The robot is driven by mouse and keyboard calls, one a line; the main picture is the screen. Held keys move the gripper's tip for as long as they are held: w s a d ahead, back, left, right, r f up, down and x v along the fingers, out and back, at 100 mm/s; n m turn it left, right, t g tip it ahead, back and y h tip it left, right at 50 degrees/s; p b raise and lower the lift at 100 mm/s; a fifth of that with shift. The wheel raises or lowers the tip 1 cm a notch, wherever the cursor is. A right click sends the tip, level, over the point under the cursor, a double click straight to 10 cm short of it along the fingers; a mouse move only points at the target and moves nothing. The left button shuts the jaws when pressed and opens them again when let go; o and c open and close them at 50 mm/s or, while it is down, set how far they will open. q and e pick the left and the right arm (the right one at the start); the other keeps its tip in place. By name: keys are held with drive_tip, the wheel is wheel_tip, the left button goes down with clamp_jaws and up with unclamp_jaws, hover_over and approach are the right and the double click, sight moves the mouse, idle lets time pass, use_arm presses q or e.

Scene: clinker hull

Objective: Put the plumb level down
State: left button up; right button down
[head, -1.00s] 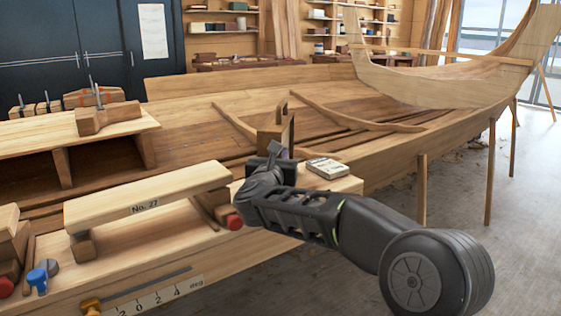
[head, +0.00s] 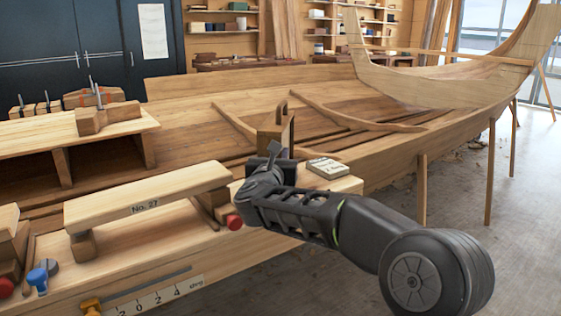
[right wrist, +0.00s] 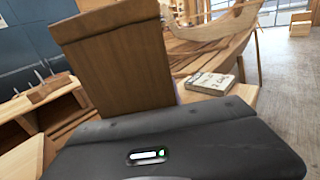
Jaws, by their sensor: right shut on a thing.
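The plumb level (head: 275,134) is a brown wooden block with a small handle on top. It stands upright in the head view, just beyond my right gripper (head: 278,154), which is shut on it. In the right wrist view the plumb level (right wrist: 118,62) appears as a large, slightly tilted dark wooden board rising behind the black gripper body. Its lower end is hidden by the gripper, so I cannot tell whether it touches the bench. My left gripper is not in view.
A small labelled box (head: 328,168) lies on the bench end, right of the level; it also shows in the right wrist view (right wrist: 210,83). The hull (head: 400,150) lies behind.

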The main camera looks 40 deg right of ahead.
sight(278, 118)
drive_tip(key=shift+r, duration=0.1)
wheel_tip(278, 118, up, 10)
drive_tip(key=shift+p, duration=0.65)
idle(0.7)
